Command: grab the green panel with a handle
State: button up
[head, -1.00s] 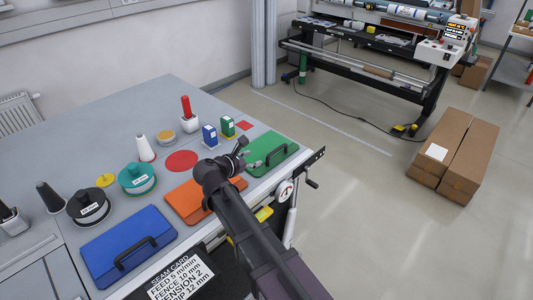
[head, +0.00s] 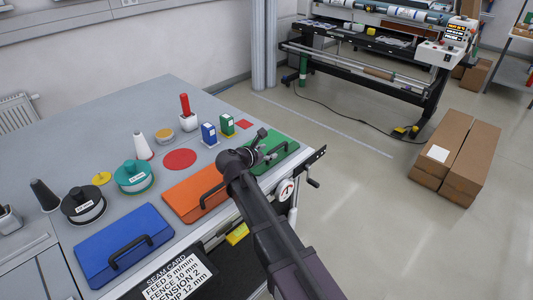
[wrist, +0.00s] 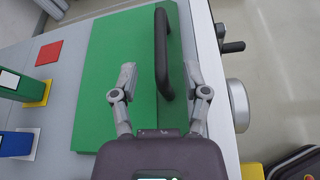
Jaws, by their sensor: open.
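The green panel (head: 288,148) lies flat near the right end of the grey table, close to its front edge. A black bar handle (wrist: 161,50) stands on it, seen lengthwise in the wrist view. My gripper (wrist: 159,78) is open and empty over the panel. In the wrist view the near end of the handle lies between its two fingers. I cannot tell how high the fingers are above the panel. In the head view my gripper (head: 266,156) hides the panel's left part.
An orange panel (head: 183,202) and a blue panel (head: 95,245), each with a handle, lie to the left. A green box (head: 227,125) and a blue box (head: 209,134) stand behind. A crank (head: 313,182) sticks out at the table's right edge.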

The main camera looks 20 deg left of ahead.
aim_at(274, 150)
dwell(0.3)
jog(key=shift+b+x, duration=0.9)
jog(key=shift+x, duration=1.75)
jog(key=shift+d+r, duration=0.1)
jog(key=shift+d, duration=0.05)
grip_shut()
